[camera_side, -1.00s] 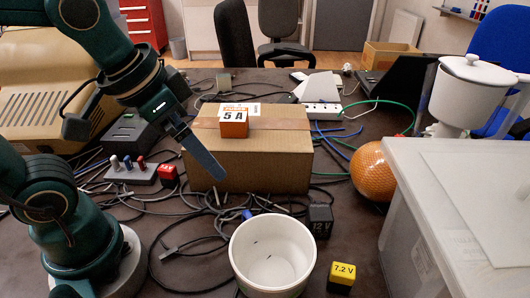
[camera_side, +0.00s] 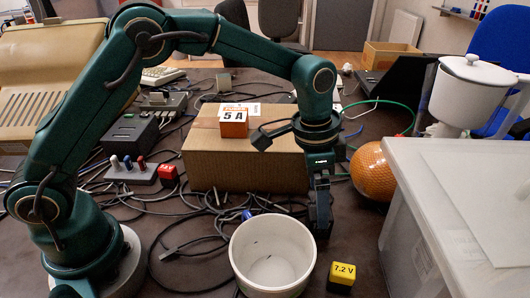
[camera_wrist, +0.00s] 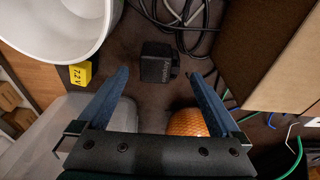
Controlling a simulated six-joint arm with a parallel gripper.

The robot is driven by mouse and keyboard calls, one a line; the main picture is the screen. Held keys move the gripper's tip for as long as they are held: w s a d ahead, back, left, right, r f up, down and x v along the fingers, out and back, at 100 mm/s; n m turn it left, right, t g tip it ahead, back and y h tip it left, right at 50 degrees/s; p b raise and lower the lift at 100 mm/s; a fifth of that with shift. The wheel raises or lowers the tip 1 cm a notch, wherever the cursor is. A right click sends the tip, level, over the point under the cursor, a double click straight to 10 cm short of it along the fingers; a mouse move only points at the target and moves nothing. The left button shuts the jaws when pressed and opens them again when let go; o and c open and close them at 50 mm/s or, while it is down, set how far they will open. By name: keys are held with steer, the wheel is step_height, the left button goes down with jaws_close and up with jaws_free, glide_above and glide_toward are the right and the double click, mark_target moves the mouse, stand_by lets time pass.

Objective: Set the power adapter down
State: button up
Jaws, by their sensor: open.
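A black block (camera_wrist: 157,65), labelled 12 V in the earlier side view, stands on the dark table in the wrist view. I take it to be the power adapter. My gripper (camera_side: 321,228) points straight down above it, right of the white bin. In the wrist view my gripper (camera_wrist: 160,76) is open, with its blue-grey fingers to either side of the block and nothing held. The block lies between and beyond the fingertips, apparently untouched. In the side view my gripper hides most or all of the block.
The white bin (camera_side: 238,262) stands close left and a yellow 7.2 V block (camera_side: 343,276) in front. A cardboard box (camera_side: 245,170) carrying an orange 5 A block (camera_side: 233,124) stands behind. An orange ball (camera_side: 374,172) and a grey crate (camera_side: 405,235) are at right. Loose cables lie around.

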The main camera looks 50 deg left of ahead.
steer(key=shift+w+d+f, duration=0.15)
steer(key=shift+f, duration=1.15)
steer(key=shift+w+d+f, duration=0.15)
steer(key=shift+f, duration=1.1)
jaws_close()
steer(key=shift+r, duration=0.15)
